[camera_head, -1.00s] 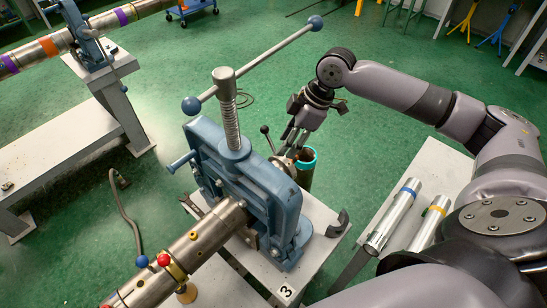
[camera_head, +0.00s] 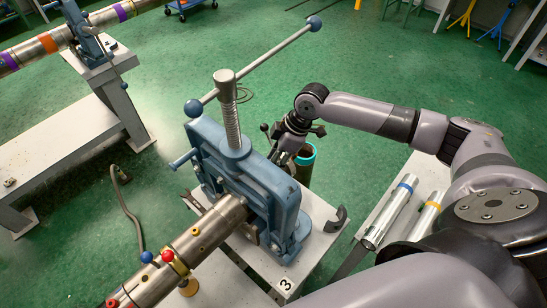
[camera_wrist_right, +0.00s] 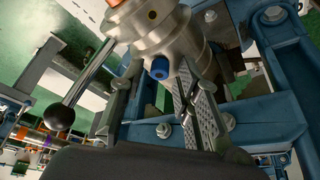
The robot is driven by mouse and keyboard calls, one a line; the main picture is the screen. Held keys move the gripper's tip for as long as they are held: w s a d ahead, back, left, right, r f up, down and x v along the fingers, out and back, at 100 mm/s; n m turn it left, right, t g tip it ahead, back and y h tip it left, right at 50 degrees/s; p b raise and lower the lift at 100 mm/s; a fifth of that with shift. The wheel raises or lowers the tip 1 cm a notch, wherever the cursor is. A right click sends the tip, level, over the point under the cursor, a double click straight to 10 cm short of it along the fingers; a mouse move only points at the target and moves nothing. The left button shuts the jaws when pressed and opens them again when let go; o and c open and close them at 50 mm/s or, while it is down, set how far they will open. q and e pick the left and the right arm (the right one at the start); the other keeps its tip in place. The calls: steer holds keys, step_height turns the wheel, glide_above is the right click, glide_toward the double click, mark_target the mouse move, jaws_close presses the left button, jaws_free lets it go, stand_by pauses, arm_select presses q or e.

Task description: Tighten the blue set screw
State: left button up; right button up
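The blue set screw (camera_wrist_right: 160,68) sticks out of a round metal collar (camera_wrist_right: 150,25) in the right wrist view. My right gripper (camera_wrist_right: 155,85) is open, with one finger on each side of the screw; I cannot tell whether either finger touches it. In the head view my right gripper (camera_head: 280,158) is behind the blue pipe vise (camera_head: 245,170), its fingertips partly hidden. The set screw is hidden there. My left gripper is not in view.
A lever with a black ball (camera_wrist_right: 58,116) stands left of my fingers in the wrist view. A pipe (camera_head: 190,245) runs through the vise. A dark bin with a teal rim (camera_head: 306,153) stands beside my gripper. Silver tubes (camera_head: 390,212) lie on a bench at right.

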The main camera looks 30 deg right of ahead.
jaws_close()
steer(key=m+p, duration=0.1)
steer(key=p, duration=0.2)
steer(key=shift+a+r+m+t, duration=0.1)
steer(key=shift+r+m+t, duration=0.2)
steer(key=shift+m, duration=0.1)
steer(key=shift+f+m+p, duration=0.2)
steer(key=shift+m+p, duration=0.15)
steer(key=shift+m, duration=0.05)
steer(key=shift+h, duration=0.3)
